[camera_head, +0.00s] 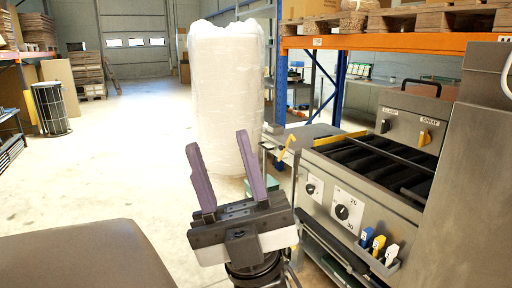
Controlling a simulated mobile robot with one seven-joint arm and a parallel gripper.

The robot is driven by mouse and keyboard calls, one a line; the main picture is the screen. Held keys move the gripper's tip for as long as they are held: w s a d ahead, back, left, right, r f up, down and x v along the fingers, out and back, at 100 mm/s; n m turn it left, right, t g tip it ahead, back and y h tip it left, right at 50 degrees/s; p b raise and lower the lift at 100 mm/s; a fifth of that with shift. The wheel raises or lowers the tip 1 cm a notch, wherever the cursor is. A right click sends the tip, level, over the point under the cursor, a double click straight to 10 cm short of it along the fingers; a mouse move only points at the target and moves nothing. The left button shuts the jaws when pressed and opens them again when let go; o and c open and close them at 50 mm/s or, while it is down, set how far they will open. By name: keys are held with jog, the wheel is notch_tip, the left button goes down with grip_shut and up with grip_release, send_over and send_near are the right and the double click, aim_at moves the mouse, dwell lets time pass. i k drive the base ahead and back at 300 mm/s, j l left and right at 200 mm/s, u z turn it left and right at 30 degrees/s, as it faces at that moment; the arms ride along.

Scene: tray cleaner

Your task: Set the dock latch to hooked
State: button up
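My gripper (217,141) stands upright in the lower middle, its two purple fingers wide apart with nothing between them. A steel tray-cleaning machine (330,222) stands to the right of it. A yellow lever (288,148) sticks up at the machine's left end, just right of the gripper's right finger and apart from it in the picture. It may be the dock latch; no label on it is readable.
The machine's front has two dials (342,212) and a holder with blue, yellow and white items (378,248). A panel with CLAMP and SPRAY knobs (425,138) is behind. A wrapped white roll (226,90) stands beyond the gripper.

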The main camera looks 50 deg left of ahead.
aim_at(281, 148)
jog(key=u, duration=1.4)
jog(key=i+j, duration=2.4)
jog(key=i+l+z, duration=0.05)
jog(key=l, duration=0.05)
